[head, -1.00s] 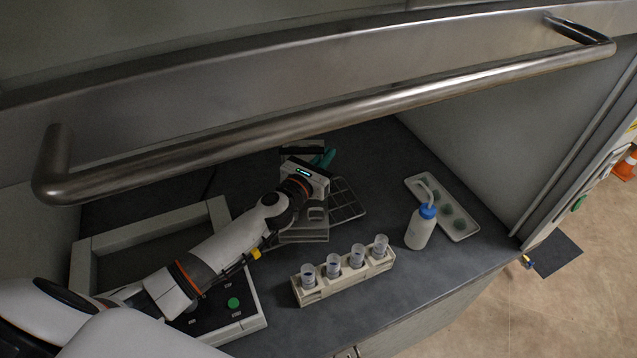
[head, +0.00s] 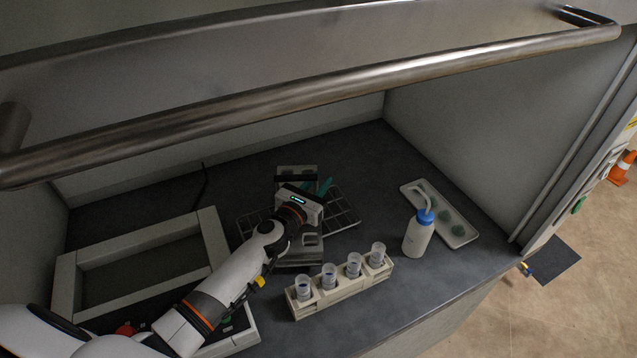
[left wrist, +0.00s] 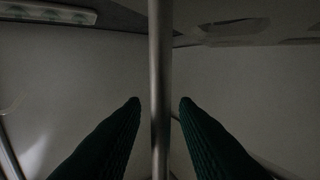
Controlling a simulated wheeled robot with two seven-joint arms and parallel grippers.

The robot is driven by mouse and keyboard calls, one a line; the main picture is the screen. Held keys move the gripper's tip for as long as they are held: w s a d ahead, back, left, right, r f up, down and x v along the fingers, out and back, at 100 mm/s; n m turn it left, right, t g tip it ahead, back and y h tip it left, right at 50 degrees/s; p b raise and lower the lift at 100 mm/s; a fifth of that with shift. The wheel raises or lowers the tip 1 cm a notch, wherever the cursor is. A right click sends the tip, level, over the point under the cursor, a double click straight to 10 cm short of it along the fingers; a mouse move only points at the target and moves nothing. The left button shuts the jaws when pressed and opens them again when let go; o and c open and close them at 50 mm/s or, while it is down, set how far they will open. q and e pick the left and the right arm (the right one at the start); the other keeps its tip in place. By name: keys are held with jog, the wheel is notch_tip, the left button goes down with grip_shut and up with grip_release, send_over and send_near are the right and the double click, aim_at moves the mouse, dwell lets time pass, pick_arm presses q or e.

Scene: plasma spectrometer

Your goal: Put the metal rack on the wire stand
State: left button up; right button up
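The metal rack (head: 300,258) is a grey piece with a handle, in the middle of the bench in the head view. My left wrist and gripper hide much of it. The wire stand (head: 345,211) is a dark grid showing on both sides of my left gripper, partly hidden by the rack and gripper. My left gripper (head: 325,187) is over the rack, its green fingers pointing away to the right. In the left wrist view its ribbed fingers (left wrist: 160,103) stand apart. A metal rod (left wrist: 160,70) runs between them with a gap on each side; it may be the handle. My right gripper is out of view.
A wash bottle (head: 418,236) and a white tray (head: 465,237) stand at right. A grey frame (head: 66,285) lies at left. The hood's metal bar (head: 330,96) crosses above.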

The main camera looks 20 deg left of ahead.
pick_arm(q)
jog(key=shift+r, duration=0.15)
jog(key=s, duration=0.3)
jog(key=s+a+b, duration=0.1)
jog(key=s, duration=0.7)
jog(key=shift+s+a+b, duration=0.1)
jog(key=shift+a+b, duration=0.15)
jog(key=shift+b, duration=0.15)
jog(key=shift+s, duration=0.35)
